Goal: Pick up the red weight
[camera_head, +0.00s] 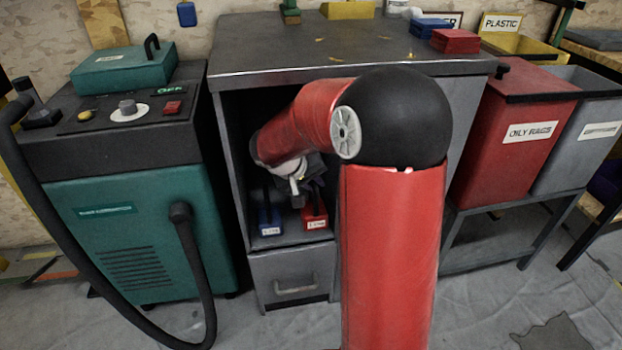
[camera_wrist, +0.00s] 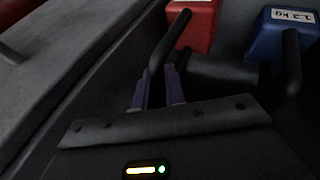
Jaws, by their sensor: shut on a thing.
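The red weight (camera_head: 315,219) is a small red block with a white label and a black bar handle. It is in the open cubby of the grey cabinet and looks to be at shelf level. In the wrist view the red weight (camera_wrist: 197,30) is at the top centre, its handle running down between my purple fingers. My gripper (camera_wrist: 158,86) is shut on this handle. In the head view my gripper (camera_head: 308,190) is just above the red weight, partly hidden by my arm.
A blue weight (camera_head: 270,222) stands close on the left; it also shows in the wrist view (camera_wrist: 283,32). The cabinet's (camera_head: 318,48) walls and top enclose the cubby. A teal machine (camera_head: 130,235) with a hose stands left, red and grey bins (camera_head: 506,150) right.

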